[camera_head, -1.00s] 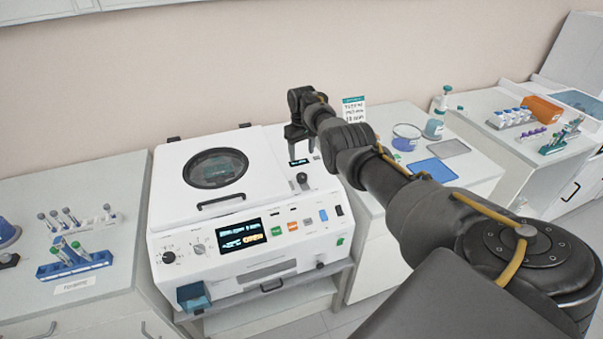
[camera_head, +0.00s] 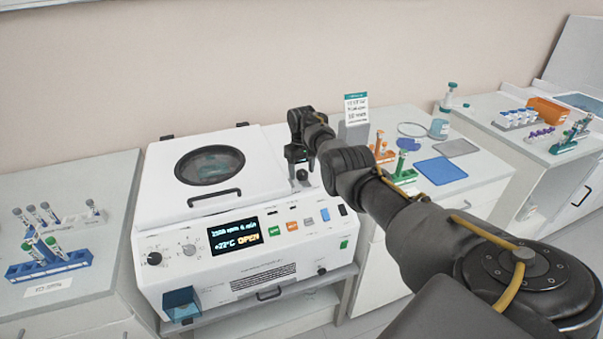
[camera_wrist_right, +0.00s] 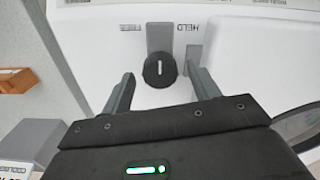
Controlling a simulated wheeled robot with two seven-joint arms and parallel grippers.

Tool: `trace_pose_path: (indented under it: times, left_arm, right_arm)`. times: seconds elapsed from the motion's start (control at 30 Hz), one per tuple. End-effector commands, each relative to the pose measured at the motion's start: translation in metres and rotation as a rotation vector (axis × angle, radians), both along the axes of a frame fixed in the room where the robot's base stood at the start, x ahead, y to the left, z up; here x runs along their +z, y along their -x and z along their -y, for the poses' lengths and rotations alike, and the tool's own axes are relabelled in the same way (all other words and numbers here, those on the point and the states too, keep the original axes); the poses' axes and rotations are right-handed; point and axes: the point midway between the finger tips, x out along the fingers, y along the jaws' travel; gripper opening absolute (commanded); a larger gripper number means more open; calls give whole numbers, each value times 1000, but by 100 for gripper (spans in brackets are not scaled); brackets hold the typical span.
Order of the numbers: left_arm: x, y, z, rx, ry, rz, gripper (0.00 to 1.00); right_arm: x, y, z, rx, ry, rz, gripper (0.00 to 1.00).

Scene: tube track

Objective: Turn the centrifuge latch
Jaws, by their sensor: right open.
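The white centrifuge (camera_head: 265,272) stands in the middle of the head view, its lid (camera_head: 155,190) lying down with a round dark window. The latch (camera_wrist_right: 160,70) shows in the right wrist view as a black round knob with a white line, beside a grey bar, below FREE and HELD labels. My right gripper (camera_head: 301,174) is low over the latch at the lid's right side; its open fingers also show in the wrist view (camera_wrist_right: 159,80), one on each side of the knob, with gaps visible. My left gripper is not in view.
A blue tube rack (camera_head: 50,264) stands on the left bench. Behind my right arm are orange and green racks (camera_head: 405,174), a blue mat (camera_head: 441,171) and a bottle (camera_head: 440,124). A grey block (camera_wrist_right: 35,140) shows at the wrist view's lower left.

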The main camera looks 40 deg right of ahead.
Motion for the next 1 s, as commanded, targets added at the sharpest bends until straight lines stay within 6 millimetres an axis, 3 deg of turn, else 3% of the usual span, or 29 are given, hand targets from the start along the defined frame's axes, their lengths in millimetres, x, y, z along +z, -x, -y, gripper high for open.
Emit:
trace_pose_path:
  times: [0.1,0.43,0.77,1.0]
  left_arm:
    - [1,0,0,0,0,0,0]
    - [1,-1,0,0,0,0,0]
    - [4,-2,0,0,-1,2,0]
    - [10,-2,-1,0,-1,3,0]
  right_arm:
    - [1,0,0,0,0,0,58]
    - [0,0,0,0,0,0,16]
    - [1,0,0,-53,0,-1,16]
    - [2,0,0,-212,-1,-1,16]
